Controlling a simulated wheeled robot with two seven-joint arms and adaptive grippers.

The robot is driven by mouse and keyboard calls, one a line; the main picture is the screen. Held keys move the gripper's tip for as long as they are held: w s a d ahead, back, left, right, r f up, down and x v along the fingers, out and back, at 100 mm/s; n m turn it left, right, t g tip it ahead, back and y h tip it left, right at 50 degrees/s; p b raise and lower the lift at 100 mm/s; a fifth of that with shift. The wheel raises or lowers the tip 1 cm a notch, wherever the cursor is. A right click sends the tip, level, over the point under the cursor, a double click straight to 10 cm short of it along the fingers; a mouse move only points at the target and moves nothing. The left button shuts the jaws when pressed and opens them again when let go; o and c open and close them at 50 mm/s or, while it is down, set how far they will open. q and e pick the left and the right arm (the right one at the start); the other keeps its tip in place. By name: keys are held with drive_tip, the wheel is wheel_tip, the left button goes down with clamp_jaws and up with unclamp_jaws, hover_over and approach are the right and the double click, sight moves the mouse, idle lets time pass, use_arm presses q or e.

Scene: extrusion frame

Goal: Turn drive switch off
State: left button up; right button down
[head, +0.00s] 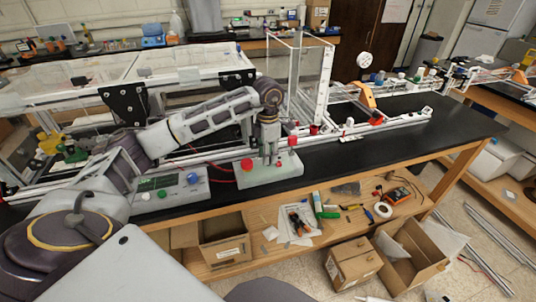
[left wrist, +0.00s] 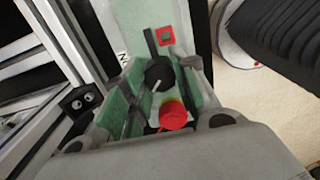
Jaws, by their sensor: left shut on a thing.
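A pale control box (head: 285,172) sits at the front of the black bench, with a red button (head: 248,164) on its left. My left gripper (head: 268,162) points down over the middle of this box. In the left wrist view, its green-padded fingers (left wrist: 158,85) stand on both sides of a black rotary switch (left wrist: 158,72) and are shut on it. The switch has a white pointer line, tilted in the picture. A red button (left wrist: 173,114) lies below it, and a red square part (left wrist: 166,36) lies above it. My right gripper is not in view.
A second panel (head: 170,190) with buttons sits left of the box. An aluminium frame (head: 200,95) stands close behind my left arm. A lower shelf holds tools and a tape roll (head: 383,210). The black bench top (head: 420,140) is clear toward the right.

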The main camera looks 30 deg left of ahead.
use_arm(q)
drive_tip(key=o, duration=1.1)
drive_tip(key=shift+c, duration=0.2)
drive_tip(key=shift+r, duration=0.1)
wheel_tip(320, 180, up, 12)
idle(0.7)
